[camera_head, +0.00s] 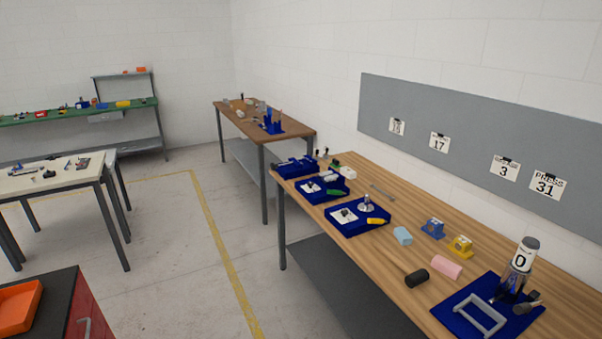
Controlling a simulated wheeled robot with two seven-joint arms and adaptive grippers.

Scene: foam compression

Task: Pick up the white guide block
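Neither of my grippers is in view. A small white block (347,172) sits on the wooden bench (400,284), behind the blue trays at its far end. It is small here, and I cannot tell for sure that it is the guide block. A whitish open frame (480,315) lies on a blue mat (522,323) at the near end of the bench. Nothing holds either of them.

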